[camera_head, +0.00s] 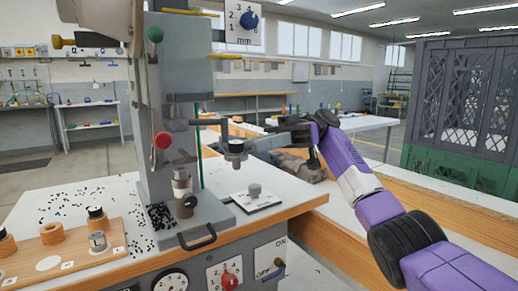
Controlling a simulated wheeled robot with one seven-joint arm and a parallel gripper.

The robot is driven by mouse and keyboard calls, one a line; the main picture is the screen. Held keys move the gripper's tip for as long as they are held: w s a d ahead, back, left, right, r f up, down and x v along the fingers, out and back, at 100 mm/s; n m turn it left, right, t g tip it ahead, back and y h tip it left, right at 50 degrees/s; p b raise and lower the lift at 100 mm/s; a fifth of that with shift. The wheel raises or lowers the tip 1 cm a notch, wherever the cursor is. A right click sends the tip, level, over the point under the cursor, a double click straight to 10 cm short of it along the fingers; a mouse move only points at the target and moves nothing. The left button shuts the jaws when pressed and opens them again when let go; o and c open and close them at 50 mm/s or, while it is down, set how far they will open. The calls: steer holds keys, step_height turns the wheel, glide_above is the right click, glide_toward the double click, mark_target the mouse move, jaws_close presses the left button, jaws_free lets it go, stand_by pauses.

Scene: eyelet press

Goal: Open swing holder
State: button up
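The eyelet press (187,95) is a tall grey column on the bench, with a red knob, a green knob and dark bars. A small dark cup-like part (235,149) stands out to the right of the column; it looks like the swing holder, but its joint to the press is not clear. My gripper (284,130) is at the end of my purple and white arm, just right of that part.
The white bench top (75,205) carries scattered dark bits and a wooden tray (75,248) with round pieces at left. Dials and switches line the front panel. A green crate (455,165) stands at right.

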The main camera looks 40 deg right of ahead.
step_height(320, 180, up, 19)
steer(key=p, duration=0.5)
stand_by(0.4)
